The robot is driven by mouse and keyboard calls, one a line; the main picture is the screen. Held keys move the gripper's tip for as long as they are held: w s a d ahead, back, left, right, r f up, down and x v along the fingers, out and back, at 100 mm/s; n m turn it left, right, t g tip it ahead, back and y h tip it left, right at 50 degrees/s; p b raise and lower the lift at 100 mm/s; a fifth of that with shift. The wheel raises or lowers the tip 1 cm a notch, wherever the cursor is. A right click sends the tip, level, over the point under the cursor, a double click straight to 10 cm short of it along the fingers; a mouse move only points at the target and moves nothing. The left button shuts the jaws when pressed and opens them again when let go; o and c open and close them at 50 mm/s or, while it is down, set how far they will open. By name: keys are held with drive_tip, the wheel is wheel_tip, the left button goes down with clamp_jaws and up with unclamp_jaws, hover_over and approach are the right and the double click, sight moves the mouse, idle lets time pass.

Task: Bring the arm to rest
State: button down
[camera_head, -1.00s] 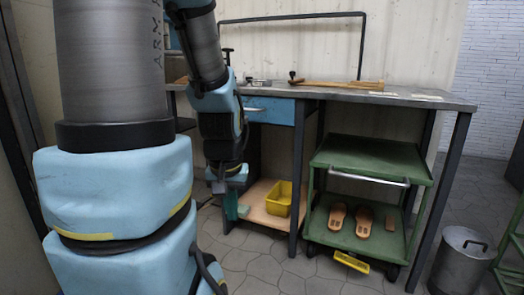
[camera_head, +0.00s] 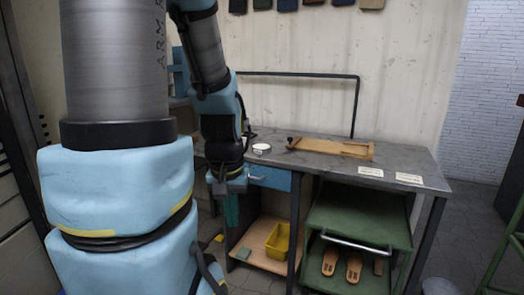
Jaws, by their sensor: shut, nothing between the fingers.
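My arm hangs bent at the left of the view, its blue and grey links covering much of that side. My gripper (camera_head: 219,195) points down in front of the workbench's left part, below the level of its top. The fingers are small and partly dark in the picture; they look shut and empty. The gripper appears clear of the bench, though I cannot tell the exact gap to the blue drawer (camera_head: 269,177) behind it.
The workbench (camera_head: 325,165) carries a wooden board (camera_head: 331,147) and a small round white item (camera_head: 261,148). Below are a yellow bin (camera_head: 279,240) and a green cart (camera_head: 360,214) with sandal soles (camera_head: 330,260). A green frame (camera_head: 503,255) stands at the right edge.

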wheel_tip(320, 180, up, 16)
drive_tip(key=p, duration=1.3)
